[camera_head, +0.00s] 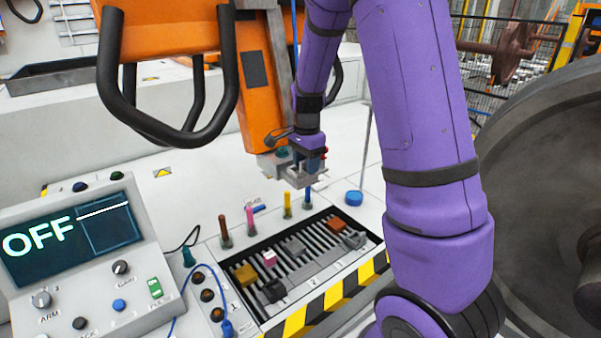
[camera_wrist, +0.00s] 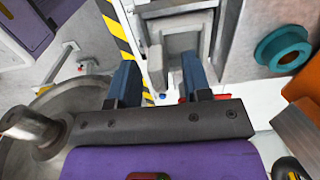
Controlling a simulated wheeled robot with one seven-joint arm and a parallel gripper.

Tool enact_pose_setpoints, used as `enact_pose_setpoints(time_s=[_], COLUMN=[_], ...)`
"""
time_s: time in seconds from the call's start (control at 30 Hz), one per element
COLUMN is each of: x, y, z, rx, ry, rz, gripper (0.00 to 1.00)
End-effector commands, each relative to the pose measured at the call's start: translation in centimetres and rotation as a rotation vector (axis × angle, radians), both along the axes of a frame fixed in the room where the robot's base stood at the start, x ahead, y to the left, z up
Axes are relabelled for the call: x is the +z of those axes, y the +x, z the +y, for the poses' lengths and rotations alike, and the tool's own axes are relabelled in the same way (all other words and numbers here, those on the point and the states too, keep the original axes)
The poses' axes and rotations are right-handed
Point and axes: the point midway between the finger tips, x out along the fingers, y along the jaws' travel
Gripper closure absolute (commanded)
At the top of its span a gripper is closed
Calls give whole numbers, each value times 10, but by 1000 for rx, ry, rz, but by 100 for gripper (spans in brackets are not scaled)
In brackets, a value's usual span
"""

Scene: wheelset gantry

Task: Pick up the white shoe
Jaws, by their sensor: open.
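My gripper (camera_head: 312,166) is at the lower end of the orange gantry arm, beside a grey metal holder (camera_head: 298,179). In the wrist view my gripper (camera_wrist: 160,82) has its two blue fingers apart. The grey holder (camera_wrist: 150,12) lies just beyond them, with a pale grey block (camera_wrist: 183,52) inside it. I see nothing clamped between the fingers. No plainly white shoe stands out. A small pale pink-white block (camera_head: 269,258) lies on the slotted rack (camera_head: 318,262), well below my gripper; I cannot tell whether it or the block in the holder is the shoe.
The rack also holds yellow (camera_head: 245,274), black (camera_head: 273,291), grey and orange-brown (camera_head: 336,224) blocks. Coloured pegs (camera_head: 287,205) stand behind it. An orange gantry arm (camera_head: 258,90) with black handles is close by. A control panel reading OFF (camera_head: 75,240) is left; a large wheel (camera_head: 550,190) is right.

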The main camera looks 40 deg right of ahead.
Motion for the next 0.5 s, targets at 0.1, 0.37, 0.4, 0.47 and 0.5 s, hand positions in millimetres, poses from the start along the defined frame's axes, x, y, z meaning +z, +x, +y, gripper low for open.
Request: enact_pose_setpoints(time_s=[0.1, 0.37, 0.4, 0.47, 0.5], x=[0, 0, 0, 1, 1], y=[0, 0, 0, 0, 0], z=[0, 0, 0, 0, 0], rx=[0, 0, 0, 0, 0], ry=[0, 0, 0, 0, 0], rz=[0, 0, 0, 0, 0], gripper=[69, 100, 100, 100, 100])
